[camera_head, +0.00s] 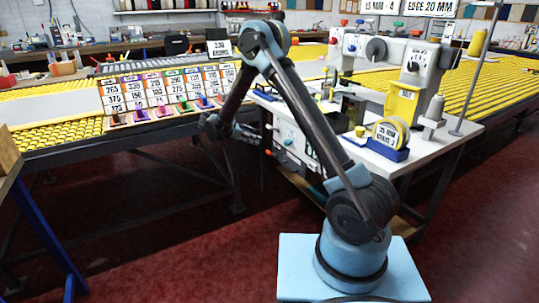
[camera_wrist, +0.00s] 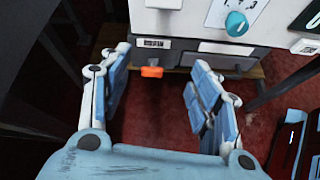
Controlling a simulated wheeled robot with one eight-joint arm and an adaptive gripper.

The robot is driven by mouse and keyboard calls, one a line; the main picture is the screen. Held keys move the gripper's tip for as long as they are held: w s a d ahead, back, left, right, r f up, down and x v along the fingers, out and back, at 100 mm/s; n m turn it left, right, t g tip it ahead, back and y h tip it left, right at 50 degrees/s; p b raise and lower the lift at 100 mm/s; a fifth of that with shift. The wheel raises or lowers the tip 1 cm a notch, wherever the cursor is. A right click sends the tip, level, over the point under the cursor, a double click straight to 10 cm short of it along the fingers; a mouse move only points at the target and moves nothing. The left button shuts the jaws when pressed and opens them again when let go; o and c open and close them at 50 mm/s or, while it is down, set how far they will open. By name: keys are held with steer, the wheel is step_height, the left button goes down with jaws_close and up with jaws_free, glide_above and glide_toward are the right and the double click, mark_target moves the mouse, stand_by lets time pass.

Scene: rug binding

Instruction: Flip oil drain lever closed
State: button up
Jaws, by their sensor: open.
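A small orange lever (camera_wrist: 152,71) sticks out from the lower edge of the sewing machine's white cabinet (camera_wrist: 180,22) in the wrist view, just below a small black-and-white label (camera_wrist: 153,43). Whether it stands open or closed I cannot tell. My gripper (camera_wrist: 159,58) is open, with blue pads on both fingers. The lever appears between the fingers, nearer the left one, and nothing is gripped.
A teal knob (camera_wrist: 237,24) sits on the cabinet face above and right of the lever. A red tray-like object (camera_wrist: 290,140) is at the lower right of the wrist view. A yellow roller table (camera_head: 60,128) with tag boards stands at left. Red floor is clear in front.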

mark_target(268, 152)
steer(key=s+a+f+n+h, duration=0.1)
steer(key=s+a+f+n, duration=0.1)
steer(key=a+f, duration=0.35)
steer(key=shift+t, duration=0.3)
steer(key=x, duration=1.7)
steer(key=shift+w+d+f, duration=0.1)
steer(key=shift+d+f, duration=0.05)
steer(key=shift+d, duration=0.05)
steer(key=c, duration=1.1)
steer(key=shift+d, duration=0.1)
